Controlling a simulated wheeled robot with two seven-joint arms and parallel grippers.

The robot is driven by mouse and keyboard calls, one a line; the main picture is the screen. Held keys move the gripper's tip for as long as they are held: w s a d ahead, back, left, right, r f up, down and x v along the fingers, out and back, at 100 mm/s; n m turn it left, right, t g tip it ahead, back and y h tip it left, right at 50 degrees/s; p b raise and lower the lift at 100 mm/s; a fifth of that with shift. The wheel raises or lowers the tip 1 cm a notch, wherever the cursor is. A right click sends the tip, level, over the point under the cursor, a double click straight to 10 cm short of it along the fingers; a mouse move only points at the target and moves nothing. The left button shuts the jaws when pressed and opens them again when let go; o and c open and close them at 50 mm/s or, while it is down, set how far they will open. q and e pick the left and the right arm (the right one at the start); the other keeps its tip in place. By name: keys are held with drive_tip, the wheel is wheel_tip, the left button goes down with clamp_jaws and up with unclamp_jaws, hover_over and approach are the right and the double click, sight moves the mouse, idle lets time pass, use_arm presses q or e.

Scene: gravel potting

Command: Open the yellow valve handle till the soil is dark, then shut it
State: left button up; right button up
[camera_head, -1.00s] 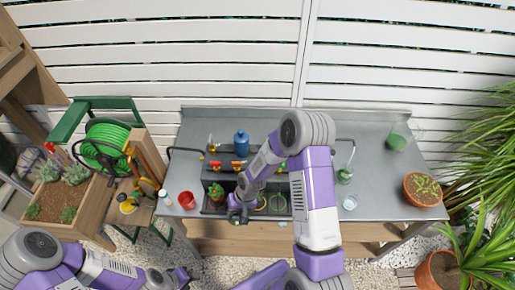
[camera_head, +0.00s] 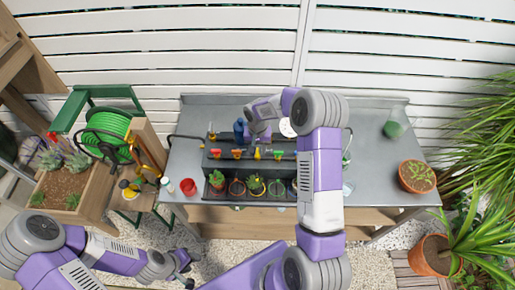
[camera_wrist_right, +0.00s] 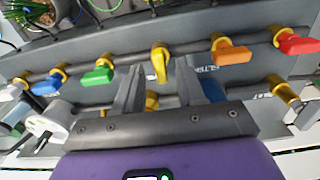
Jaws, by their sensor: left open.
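The yellow valve handle (camera_head: 257,154) sits mid-row on the pipe above the pots. In the right wrist view the yellow handle (camera_wrist_right: 160,63) hangs down between and just beyond the fingertips of my right gripper (camera_wrist_right: 162,72). Those fingers are apart, with a gap on each side of the handle; I cannot tell whether either touches it. Plants in pots stand in the dark trough (camera_head: 228,202) below the row, one pot (camera_head: 256,186) under the yellow handle. Its soil shade is too small to judge. My left gripper (camera_head: 184,262) is open and empty, off the bench at lower left.
Neighbouring handles sit close by: green (camera_wrist_right: 99,76) on one side, orange (camera_wrist_right: 232,52) on the other, with blue (camera_wrist_right: 46,84) and red (camera_wrist_right: 301,44) beyond. A blue bottle (camera_head: 239,128) stands behind the row. A red cup (camera_head: 188,187) stands left. The bench's right part is fairly clear.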

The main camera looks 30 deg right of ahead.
drive_tip(key=shift+f, duration=0.5)
drive_tip(key=shift+c, duration=0.4)
clamp_jaws()
